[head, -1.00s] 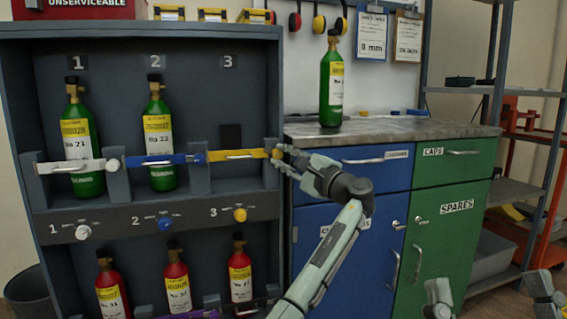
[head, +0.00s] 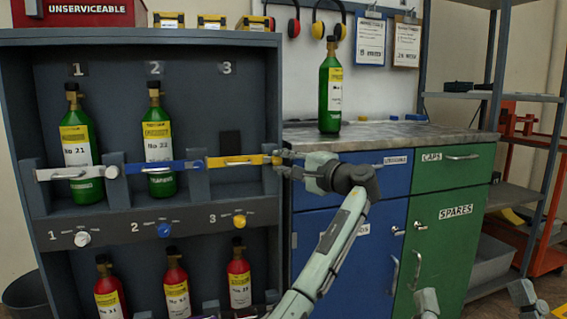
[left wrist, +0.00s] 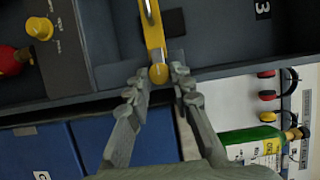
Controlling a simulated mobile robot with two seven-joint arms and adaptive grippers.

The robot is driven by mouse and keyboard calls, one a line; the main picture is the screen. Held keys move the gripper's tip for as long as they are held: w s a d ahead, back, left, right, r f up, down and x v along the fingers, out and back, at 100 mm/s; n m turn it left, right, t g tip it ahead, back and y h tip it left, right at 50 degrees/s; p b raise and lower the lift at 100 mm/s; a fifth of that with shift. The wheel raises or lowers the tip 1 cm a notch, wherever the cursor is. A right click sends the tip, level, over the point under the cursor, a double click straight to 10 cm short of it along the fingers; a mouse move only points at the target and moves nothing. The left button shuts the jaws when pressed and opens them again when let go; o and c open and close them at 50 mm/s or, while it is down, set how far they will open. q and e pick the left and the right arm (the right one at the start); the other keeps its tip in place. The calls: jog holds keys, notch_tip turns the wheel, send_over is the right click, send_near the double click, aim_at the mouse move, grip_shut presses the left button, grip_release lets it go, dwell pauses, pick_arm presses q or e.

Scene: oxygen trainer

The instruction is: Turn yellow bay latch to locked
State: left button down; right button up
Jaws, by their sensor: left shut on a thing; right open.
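The yellow latch bar (head: 235,161) lies nearly level across the front of bay 3, which holds no bottle on the upper shelf. It also shows in the left wrist view (left wrist: 154,35). My left gripper (head: 280,162) is at the bar's right end, shut on its round yellow end. In the left wrist view its fingers (left wrist: 159,80) stand on either side of that end. A yellow knob (head: 239,221) sits below on the panel by number 3; its small markings are unreadable. My right gripper (head: 476,296) is open and empty at the lower right, partly out of view.
White (head: 75,173) and blue (head: 160,167) bars cross bays 1 and 2 in front of green bottles. Red bottles stand below. Right of the rack, a blue and green cabinet (head: 440,235) carries a green bottle (head: 330,90) on its worktop.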

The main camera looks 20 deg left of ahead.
pick_arm(q)
jog(key=c, duration=1.3)
grip_release()
jog(key=v, duration=1.2)
